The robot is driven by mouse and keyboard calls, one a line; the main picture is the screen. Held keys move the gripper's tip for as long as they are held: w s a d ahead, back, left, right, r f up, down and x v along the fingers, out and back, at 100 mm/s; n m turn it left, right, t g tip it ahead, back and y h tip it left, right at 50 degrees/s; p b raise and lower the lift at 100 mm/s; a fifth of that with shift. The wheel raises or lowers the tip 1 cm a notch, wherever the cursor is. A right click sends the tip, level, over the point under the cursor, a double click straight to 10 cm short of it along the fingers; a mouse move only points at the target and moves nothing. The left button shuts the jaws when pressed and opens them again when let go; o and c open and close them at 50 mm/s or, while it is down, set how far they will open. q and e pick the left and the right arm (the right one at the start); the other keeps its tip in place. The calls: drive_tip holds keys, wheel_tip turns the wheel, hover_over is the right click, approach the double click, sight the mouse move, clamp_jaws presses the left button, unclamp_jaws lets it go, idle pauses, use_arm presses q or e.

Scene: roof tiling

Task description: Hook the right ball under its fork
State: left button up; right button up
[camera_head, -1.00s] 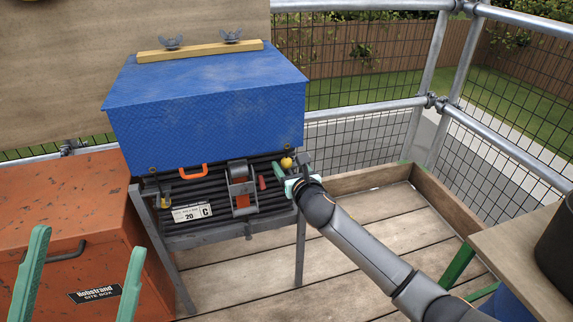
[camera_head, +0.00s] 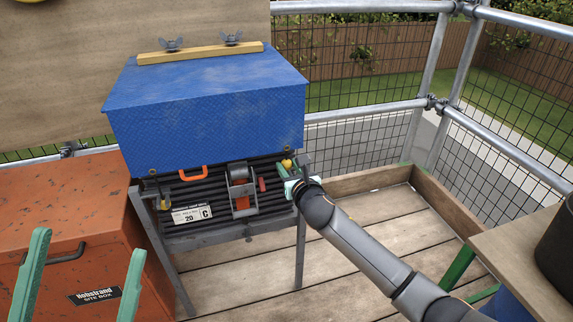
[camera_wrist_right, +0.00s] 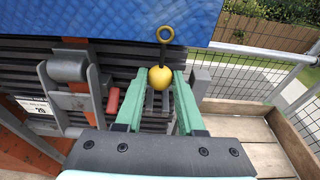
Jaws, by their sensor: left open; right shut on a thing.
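The right ball (camera_wrist_right: 160,78) is yellow, with a dark stem and a yellow ring (camera_wrist_right: 165,34) above it. My right gripper (camera_wrist_right: 160,84) is shut on the ball, one green finger at each side. In the head view, the ball (camera_head: 287,163) shows at the right end of the dark slatted front, partly hidden by my right gripper (camera_head: 290,175). The grey fork prongs (camera_wrist_right: 157,101) show just below the ball in the wrist view; whether they touch it I cannot tell. My left gripper (camera_head: 84,272) is open and empty at the lower left.
A blue sheet (camera_head: 205,115) covers the stand above the slats. A grey clamp with an orange part (camera_head: 241,190) and a red handle (camera_wrist_right: 113,101) lie left of the ball. An orange site box (camera_head: 70,210) stands at left, a grey post (camera_wrist_right: 200,84) close right.

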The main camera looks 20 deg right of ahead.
drive_tip(key=shift+s, duration=0.1)
drive_tip(key=shift+s+p, duration=0.6)
drive_tip(key=shift+s, duration=0.1)
drive_tip(key=shift+s+f+p, duration=0.2)
drive_tip(key=shift+s+p, duration=0.2)
drive_tip(key=shift+s, duration=0.4)
drive_tip(key=shift+s+f+p, duration=0.15)
drive_tip(key=shift+s+p, duration=0.25)
drive_tip(key=shift+s, duration=0.35)
drive_tip(key=shift+p, duration=0.35)
wheel_tip(320, 180, down, 8)
drive_tip(key=b, duration=0.5)
drive_tip(key=shift+r, duration=0.2)
drive_tip(key=shift+s, duration=0.15)
